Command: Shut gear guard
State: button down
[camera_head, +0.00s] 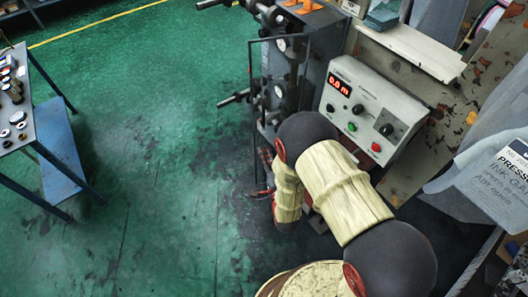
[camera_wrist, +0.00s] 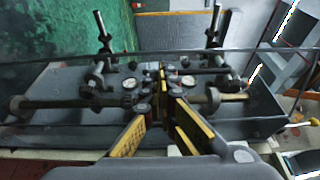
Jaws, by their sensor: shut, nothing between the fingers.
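The gear guard appears to be the thin dark-framed panel (camera_head: 252,110) at the left side of the grey machine in the head view. It stands upright and sticks out from the machine's front, seemingly swung open. In the wrist view, a thin dark bar (camera_wrist: 60,62) crosses above the rollers and gauges; I cannot tell surely that it is the guard's frame. My gripper (camera_wrist: 163,84) is shut and empty, its yellow-padded fingers meeting over the machine's shafts and knobs. I cannot tell whether it touches anything. In the head view my arm hides the gripper.
The control box (camera_head: 370,112) with a red display is on the machine, close to my arm. Handled shafts (camera_head: 234,97) stick out leftward. A blue-legged table (camera_head: 22,105) with small parts stands far left. The green floor (camera_head: 150,130) between is clear.

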aim_at(255, 125)
jog(key=b+x, duration=0.2)
jog(key=x, duration=0.9)
jog(key=shift+b, duration=0.3)
